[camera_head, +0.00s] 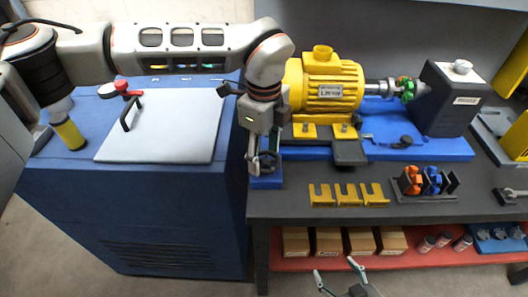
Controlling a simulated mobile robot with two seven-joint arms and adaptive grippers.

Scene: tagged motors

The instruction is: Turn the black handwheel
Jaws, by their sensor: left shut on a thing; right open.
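My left gripper (264,163) reaches down from above at the front left corner of the blue motor base (425,147). It is shut on a dark part that looks like the black handwheel (267,158), mostly hidden by the fingers. A blue block (266,182) sits just below the fingertips. The yellow motor (325,84) stands on the base to the right of the gripper. My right gripper (341,279) is open and empty at the bottom edge, low in front of the bench.
A dark housing (452,98) with a label stands at the right end of the base. Yellow slotted brackets (347,195) and a rack of orange and blue pieces (425,183) lie in front. A blue cabinet (170,210) stands left.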

